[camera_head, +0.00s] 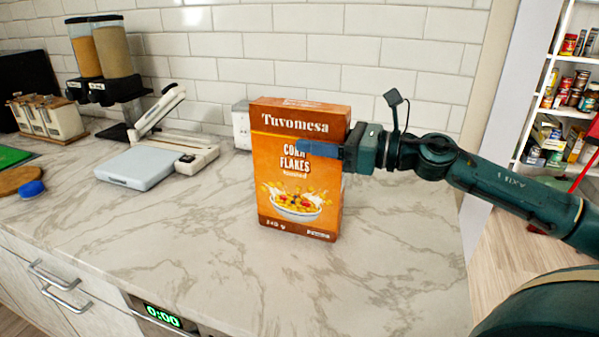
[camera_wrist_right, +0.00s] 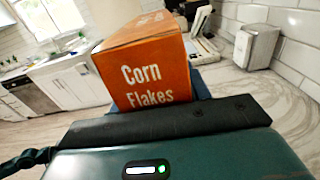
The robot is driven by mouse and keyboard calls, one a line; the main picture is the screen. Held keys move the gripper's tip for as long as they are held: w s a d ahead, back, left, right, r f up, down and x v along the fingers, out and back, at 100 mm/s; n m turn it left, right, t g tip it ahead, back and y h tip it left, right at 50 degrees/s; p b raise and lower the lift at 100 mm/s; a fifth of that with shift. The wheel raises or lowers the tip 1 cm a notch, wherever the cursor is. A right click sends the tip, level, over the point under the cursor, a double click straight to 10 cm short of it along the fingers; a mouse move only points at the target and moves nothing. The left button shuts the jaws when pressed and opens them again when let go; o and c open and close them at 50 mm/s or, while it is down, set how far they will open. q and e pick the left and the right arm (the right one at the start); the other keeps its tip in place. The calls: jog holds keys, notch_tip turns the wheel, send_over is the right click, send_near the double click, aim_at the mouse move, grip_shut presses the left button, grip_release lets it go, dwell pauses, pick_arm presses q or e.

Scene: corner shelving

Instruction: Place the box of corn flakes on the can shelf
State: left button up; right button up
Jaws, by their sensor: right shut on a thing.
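The orange box of corn flakes (camera_head: 294,180) is upright at the marble counter, its printed front towards me. My right gripper (camera_head: 318,150) reaches it from the right and is shut on its upper half, one blue finger across the front. The other finger is hidden behind the box. I cannot tell whether the box's bottom touches the counter. In the right wrist view the box (camera_wrist_right: 148,75) fills the space ahead of the gripper. The can shelf (camera_head: 545,108) with several cans stands at the far right, cut by the frame edge. My left gripper is not in view.
The marble counter (camera_head: 160,225) is clear in front of the box. A kitchen scale (camera_head: 137,167), a slicer-like tool (camera_head: 165,120) and cereal dispensers (camera_head: 113,50) stand to the left. A wall edge (camera_head: 500,75) lies between the counter and the shelf.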

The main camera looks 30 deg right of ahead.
grip_shut()
jog(key=shift+r, duration=0.1)
